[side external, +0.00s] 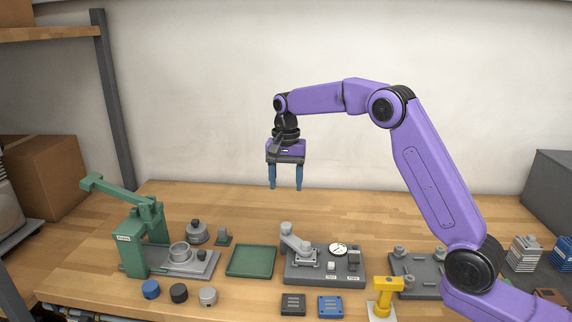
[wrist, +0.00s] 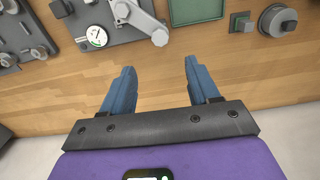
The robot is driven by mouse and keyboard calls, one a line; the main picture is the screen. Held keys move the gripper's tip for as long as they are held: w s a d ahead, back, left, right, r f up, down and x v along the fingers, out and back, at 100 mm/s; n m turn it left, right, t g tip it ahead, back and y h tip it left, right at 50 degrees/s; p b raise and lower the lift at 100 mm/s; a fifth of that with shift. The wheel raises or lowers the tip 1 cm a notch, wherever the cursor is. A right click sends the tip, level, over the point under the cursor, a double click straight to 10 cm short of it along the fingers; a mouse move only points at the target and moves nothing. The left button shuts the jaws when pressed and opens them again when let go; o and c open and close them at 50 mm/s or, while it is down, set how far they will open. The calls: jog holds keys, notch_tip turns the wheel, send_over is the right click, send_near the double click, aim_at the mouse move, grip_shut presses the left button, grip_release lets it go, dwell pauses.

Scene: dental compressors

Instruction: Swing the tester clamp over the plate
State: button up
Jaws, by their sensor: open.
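The tester (side external: 352,277) is a dark grey base with a round white dial, standing on the bench. Its light grey clamp (side external: 295,240) slants from mid-base to a round knob at the back left. In the wrist view the clamp (wrist: 141,20) runs diagonally, its knobbed end reaching past the base's edge. A small light grey plate (side external: 307,258) seems to lie by the clamp's inner end; how far the clamp covers it I cannot tell. My gripper (side external: 286,187) is open and empty, pointing down well above and behind the tester. Its blue fingers (wrist: 160,66) touch nothing.
A green tray (side external: 251,261) sits left of the tester, and a green press (side external: 143,240) stands further left. A yellow T-shaped tool (side external: 383,293) and small dark and blue blocks (side external: 330,306) are in front. Another grey fixture (side external: 415,272) is right. The bench behind is clear.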

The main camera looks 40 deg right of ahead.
jog(key=shift+r, duration=2.3)
jog(key=s+a+f+n, duration=0.1)
jog(key=s+a+n, duration=0.45)
jog(key=s, duration=0.45)
jog(key=s+a+n, duration=0.4)
jog(key=s+n, duration=0.2)
jog(key=s, duration=0.5)
jog(key=s+d+f+n, duration=0.2)
jog(key=s+n, duration=0.1)
jog(key=s, duration=0.4)
jog(key=s+d+f+n, duration=0.2)
jog(key=s+d+n, duration=0.1)
jog(key=s, duration=0.4)
jog(key=s+d+f+n, duration=0.2)
jog(key=s+d+n, duration=0.1)
jog(key=s, duration=0.5)
jog(key=shift+f+n, duration=0.35)
jog(key=shift+n, duration=0.3)
